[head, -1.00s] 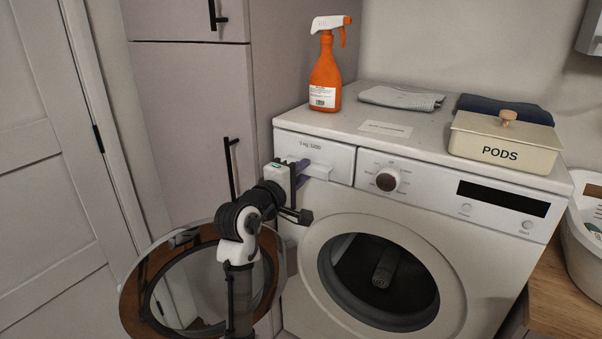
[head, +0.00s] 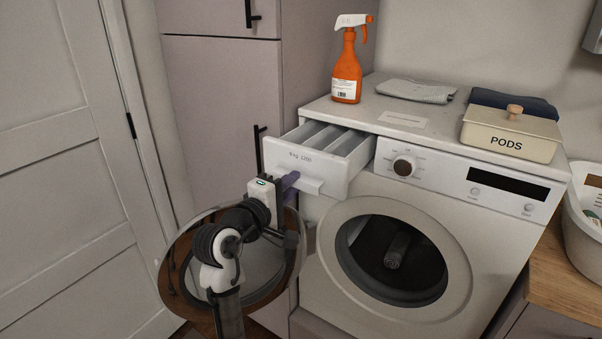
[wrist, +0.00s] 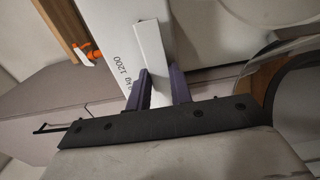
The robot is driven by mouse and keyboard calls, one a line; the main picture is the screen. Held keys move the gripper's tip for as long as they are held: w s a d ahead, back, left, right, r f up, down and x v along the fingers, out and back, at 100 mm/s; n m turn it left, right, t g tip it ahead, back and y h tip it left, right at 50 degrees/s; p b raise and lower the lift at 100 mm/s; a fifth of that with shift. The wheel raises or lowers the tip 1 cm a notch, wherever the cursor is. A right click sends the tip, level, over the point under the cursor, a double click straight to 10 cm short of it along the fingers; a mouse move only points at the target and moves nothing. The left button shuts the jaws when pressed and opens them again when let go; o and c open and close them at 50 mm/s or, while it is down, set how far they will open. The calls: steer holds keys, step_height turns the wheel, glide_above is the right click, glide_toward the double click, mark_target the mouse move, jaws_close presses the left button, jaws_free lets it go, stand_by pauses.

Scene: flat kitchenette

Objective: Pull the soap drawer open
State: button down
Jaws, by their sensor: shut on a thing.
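The soap drawer (head: 346,174) is pulled well out of the top left of the washing machine (head: 478,208), and its inner compartments show from above. Its white front carries small print and a protruding handle (head: 312,186). My gripper (head: 288,183) is at the left part of this handle, its purple fingers closed on it. In the wrist view the handle (wrist: 152,50) stands between the two fingers (wrist: 160,86), and the drawer front (wrist: 118,45) lies behind it. My arm hides part of the open round door below.
The machine's round door (head: 180,270) hangs open at the lower left, close to my arm. An orange spray bottle (head: 347,70), folded cloths (head: 416,91) and a PODS box (head: 508,133) stand on top. A tall cabinet (head: 215,110) is at the left.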

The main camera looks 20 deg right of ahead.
steer(key=shift+f+v, duration=0.15)
steer(key=shift+v, duration=0.9)
steer(key=shift+f+v, duration=0.1)
steer(key=shift+v, duration=1)
steer(key=c, duration=1.3)
jaws_free()
steer(key=shift+d, duration=0.1)
steer(key=shift+r, duration=0.1)
steer(key=b+v, duration=0.2)
steer(key=v, duration=1.2)
